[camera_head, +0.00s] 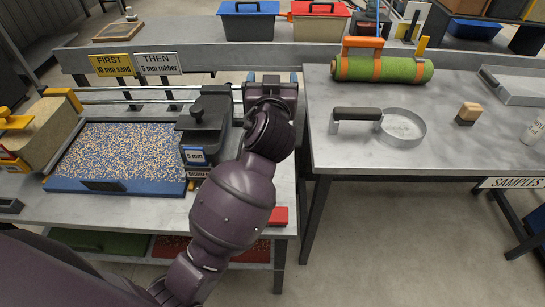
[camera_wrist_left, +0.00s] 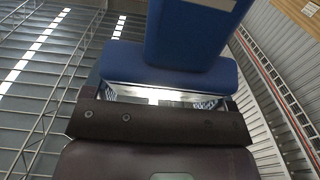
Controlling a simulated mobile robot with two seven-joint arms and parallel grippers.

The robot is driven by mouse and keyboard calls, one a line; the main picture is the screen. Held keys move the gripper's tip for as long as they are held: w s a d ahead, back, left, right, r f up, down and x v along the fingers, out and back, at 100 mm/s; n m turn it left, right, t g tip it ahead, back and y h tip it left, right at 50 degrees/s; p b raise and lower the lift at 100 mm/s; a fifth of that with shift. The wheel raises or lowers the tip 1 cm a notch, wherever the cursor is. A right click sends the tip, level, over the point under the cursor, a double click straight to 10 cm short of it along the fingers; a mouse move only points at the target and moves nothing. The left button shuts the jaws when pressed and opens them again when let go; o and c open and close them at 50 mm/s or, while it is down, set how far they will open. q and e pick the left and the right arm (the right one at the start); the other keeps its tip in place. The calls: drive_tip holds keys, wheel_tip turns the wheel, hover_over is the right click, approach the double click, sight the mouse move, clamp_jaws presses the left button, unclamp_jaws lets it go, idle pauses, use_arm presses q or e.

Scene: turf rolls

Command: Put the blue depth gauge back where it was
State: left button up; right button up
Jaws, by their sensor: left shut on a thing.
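My left gripper (camera_head: 272,88) is over the right end of the left bench, its arm rising from the bottom of the head view. It is shut on the blue depth gauge, which fills the top middle of the left wrist view (camera_wrist_left: 192,35) as blue block shapes. In the head view the gripper hides most of the gauge; only small blue bits (camera_head: 293,77) show beside it. I cannot tell whether the gauge touches the bench. My right gripper is not in view.
A blue tray (camera_head: 115,187) of speckled granules and a black box labelled 5 mm (camera_head: 208,125) stand left of the gripper. FIRST and THEN signs (camera_head: 110,66) stand behind.

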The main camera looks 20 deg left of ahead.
use_arm(q)
wheel_tip(320, 180, down, 12)
drive_tip(key=shift+f+b, duration=0.2)
drive_tip(key=shift+b, duration=0.95)
drive_tip(key=shift+f, duration=0.45)
wheel_tip(320, 180, down, 3)
drive_tip(key=shift+f+b, duration=0.15)
drive_tip(key=shift+b, duration=0.35)
drive_tip(key=shift+f, duration=0.55)
drive_tip(key=o, duration=1.3)
drive_tip(key=shift+o, duration=0.2)
drive_tip(key=shift+r, duration=0.15)
